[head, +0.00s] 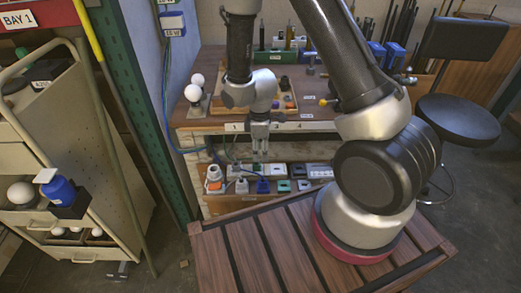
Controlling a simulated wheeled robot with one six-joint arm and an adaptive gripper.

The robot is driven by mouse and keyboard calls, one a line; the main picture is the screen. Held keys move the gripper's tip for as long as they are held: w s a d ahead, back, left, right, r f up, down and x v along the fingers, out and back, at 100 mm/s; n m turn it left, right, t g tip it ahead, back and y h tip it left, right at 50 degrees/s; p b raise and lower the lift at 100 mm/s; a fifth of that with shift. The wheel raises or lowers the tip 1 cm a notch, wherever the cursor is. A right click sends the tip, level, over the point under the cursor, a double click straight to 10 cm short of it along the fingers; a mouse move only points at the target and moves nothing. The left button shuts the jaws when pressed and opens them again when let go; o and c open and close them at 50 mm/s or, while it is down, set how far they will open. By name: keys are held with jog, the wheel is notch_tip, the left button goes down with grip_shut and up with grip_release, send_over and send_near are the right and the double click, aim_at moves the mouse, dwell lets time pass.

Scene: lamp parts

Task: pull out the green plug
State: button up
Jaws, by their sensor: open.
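My gripper (259,153) hangs from the arm with its fingers pointing down, in front of the workbench's front edge. It is open, with nothing seen between its fingers. A row of plugs and sockets stands on the low shelf below and behind it. A small green-topped piece (283,186), which looks like the green plug, is in this row, a little right of and below my gripper and apart from it. A blue plug (263,186) is just left of it and a white plug (242,186) is farther left. How deep the green piece sits is too small to tell.
The workbench (200,137) overhangs the shelf (228,205). A white-and-orange plug-like piece (214,181) is at the shelf's left end. White bulbs (194,92) stand on the bench. A cart (100,150) is at left, a stool (458,118) at right.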

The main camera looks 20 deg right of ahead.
aim_at(260, 164)
jog(key=shift+w+a+f+n, duration=0.1)
jog(key=shift+w+f+n, duration=0.05)
jog(key=shift+w+n, duration=0.15)
notch_tip(260, 164, down, 8)
jog(key=shift+r, duration=0.2)
jog(key=shift+c, duration=0.2)
grip_shut()
jog(key=c, duration=0.6)
grip_release()
grip_shut()
jog(key=shift+r, duration=0.75)
